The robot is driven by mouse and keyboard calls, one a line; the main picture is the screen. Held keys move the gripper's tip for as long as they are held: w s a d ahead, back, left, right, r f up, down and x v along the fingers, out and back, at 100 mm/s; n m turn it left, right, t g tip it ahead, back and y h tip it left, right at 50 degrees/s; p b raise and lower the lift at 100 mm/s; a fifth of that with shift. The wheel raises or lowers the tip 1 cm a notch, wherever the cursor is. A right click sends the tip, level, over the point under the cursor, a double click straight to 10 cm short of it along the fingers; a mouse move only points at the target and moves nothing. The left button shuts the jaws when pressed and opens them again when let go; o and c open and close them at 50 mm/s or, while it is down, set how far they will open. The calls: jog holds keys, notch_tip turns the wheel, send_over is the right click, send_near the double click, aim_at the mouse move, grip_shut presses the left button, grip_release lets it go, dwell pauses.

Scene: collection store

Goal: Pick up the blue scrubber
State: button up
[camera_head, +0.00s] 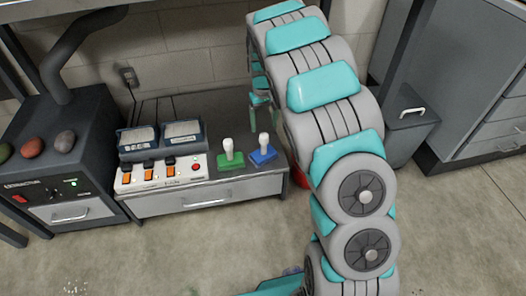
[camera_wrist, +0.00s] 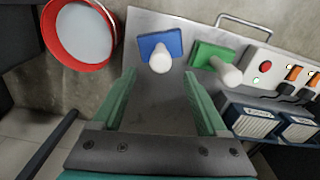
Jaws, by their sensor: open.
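The blue scrubber (camera_head: 263,153) has a flat blue base and an upright white knob handle. It stands at the right end of the low grey bench (camera_head: 180,197). In the wrist view the blue scrubber (camera_wrist: 161,50) lies ahead of my gripper, between the lines of its two fingers. My gripper (camera_wrist: 160,95) is open and empty, above the bench top. In the head view my gripper (camera_head: 261,105) is partly hidden by my arm, behind the blue scrubber. A green scrubber (camera_head: 229,157) of the same shape stands just left of the blue one; it also shows in the wrist view (camera_wrist: 213,60).
A white switch box (camera_head: 162,174) and two dark blue boxes of white material (camera_head: 183,134) stand left on the bench. A red bucket (camera_wrist: 82,66) is beside the bench's right end. An extraction unit (camera_head: 62,150) stands left. A grey bin (camera_head: 408,125) stands right.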

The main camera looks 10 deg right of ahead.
aim_at(264, 134)
notch_tip(264, 134, down, 6)
jog(key=shift+s+r, duration=0.1)
jog(key=shift+s, duration=0.05)
jog(key=shift+c, duration=0.3)
grip_shut()
dwell(0.4)
jog(key=shift+r, duration=0.1)
dwell(0.7)
